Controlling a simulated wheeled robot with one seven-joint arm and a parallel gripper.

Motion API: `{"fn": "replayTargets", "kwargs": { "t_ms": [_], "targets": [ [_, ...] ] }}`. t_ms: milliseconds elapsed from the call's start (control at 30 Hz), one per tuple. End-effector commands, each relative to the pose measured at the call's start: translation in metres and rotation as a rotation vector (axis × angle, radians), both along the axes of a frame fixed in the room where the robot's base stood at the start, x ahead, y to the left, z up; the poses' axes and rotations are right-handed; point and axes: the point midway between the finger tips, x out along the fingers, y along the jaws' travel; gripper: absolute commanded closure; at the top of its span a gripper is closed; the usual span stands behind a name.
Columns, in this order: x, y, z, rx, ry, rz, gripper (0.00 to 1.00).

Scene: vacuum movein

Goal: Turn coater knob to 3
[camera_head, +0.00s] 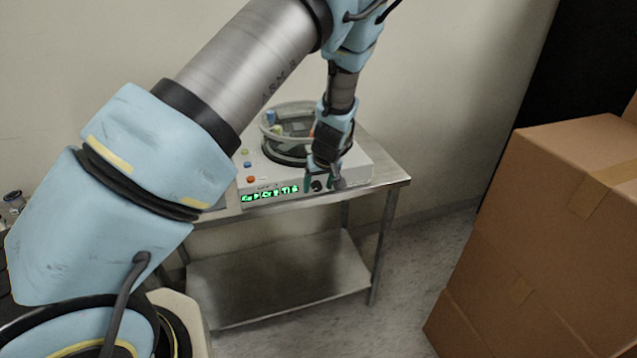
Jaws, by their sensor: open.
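The coater (354,169) is a pale box with a round clear-walled bowl (288,112) on top, standing on a steel table. Its front has a green lit display (270,194) and coloured buttons (248,164) at the left. A small dark knob (317,186) sits on the front face, right of the display. My gripper (322,184) is open and points down at the front of the coater, with its fingers around or just in front of the knob. I cannot tell whether they touch it. The knob's markings and setting are too small to read.
The steel table (390,180) has a lower shelf (280,275) that looks empty. Stacked cardboard boxes (560,230) stand at the right, with open floor (415,260) between them and the table. A wall is close behind the table. My arm covers the left side.

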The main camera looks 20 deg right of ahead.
Motion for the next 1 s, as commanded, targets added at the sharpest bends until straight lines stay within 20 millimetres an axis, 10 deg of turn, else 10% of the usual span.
{"fn": "replayTargets", "kwargs": {
  "t_ms": [200,800,1000],
  "targets": [
    [0.0001,0.0,-0.0002,0.0,0.0,0.0,0.32],
    [0.0002,0.0001,0.0002,0.0,0.0,0.0,0.99],
    [0.0002,0.0001,0.0002,0.001,0.0,0.0,1.0]
  ]
}}
